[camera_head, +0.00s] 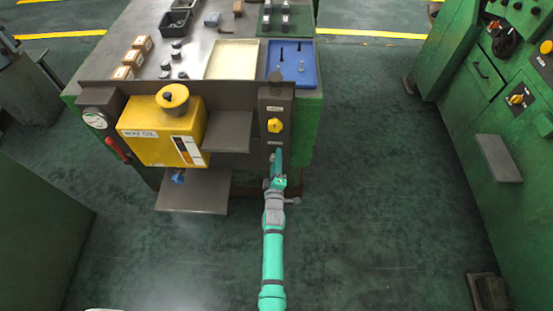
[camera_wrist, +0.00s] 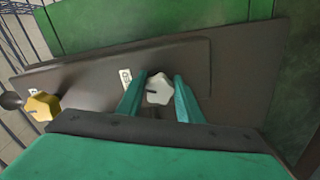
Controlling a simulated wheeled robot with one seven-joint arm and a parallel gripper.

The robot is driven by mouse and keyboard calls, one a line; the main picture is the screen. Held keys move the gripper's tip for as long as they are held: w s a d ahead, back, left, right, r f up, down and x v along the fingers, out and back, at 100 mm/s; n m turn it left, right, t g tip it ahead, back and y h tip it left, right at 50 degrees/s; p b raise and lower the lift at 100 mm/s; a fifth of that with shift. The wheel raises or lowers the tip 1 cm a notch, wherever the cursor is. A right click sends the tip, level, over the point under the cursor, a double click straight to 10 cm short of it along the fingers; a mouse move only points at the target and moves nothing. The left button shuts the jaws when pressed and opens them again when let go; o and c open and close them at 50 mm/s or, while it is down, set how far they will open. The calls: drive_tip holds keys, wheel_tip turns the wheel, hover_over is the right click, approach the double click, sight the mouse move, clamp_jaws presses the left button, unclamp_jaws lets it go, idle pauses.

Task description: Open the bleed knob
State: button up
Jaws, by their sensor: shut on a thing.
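A pale grey star-shaped knob (camera_wrist: 158,89) sits on the dark panel in the wrist view, beside a small white label (camera_wrist: 125,77) too small to read. I take it for the bleed knob. My gripper (camera_wrist: 159,80) has one teal finger on each side of this knob and is shut on it. In the head view my gripper (camera_head: 278,158) reaches the lower part of the dark upright panel (camera_head: 264,108) and hides the knob. A yellow knob (camera_head: 274,125) is higher on the same panel; it also shows at the left of the wrist view (camera_wrist: 42,105).
A yellow oil tank (camera_head: 158,138), a gauge (camera_head: 95,118) and a red lever (camera_head: 118,150) are left of the panel. Grey shelves (camera_head: 228,130) jut out beside it. A green machine (camera_head: 450,120) stands at the right. The floor between is clear.

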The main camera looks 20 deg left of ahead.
drive_tip(key=m, duration=0.3)
drive_tip(key=shift+f+m, duration=0.15)
drive_tip(key=shift+m, duration=0.25)
drive_tip(key=m, duration=0.3)
drive_tip(key=shift+s+a+m, duration=0.1)
drive_tip(key=shift+m, duration=0.2)
drive_tip(key=m, duration=0.6)
drive_tip(key=shift+a+f, duration=0.1)
drive_tip(key=shift+a, duration=0.05)
drive_tip(key=shift+m, duration=0.3)
drive_tip(key=o, duration=1.1)
drive_tip(key=shift+c, duration=0.2)
drive_tip(key=shift+s, duration=0.15)
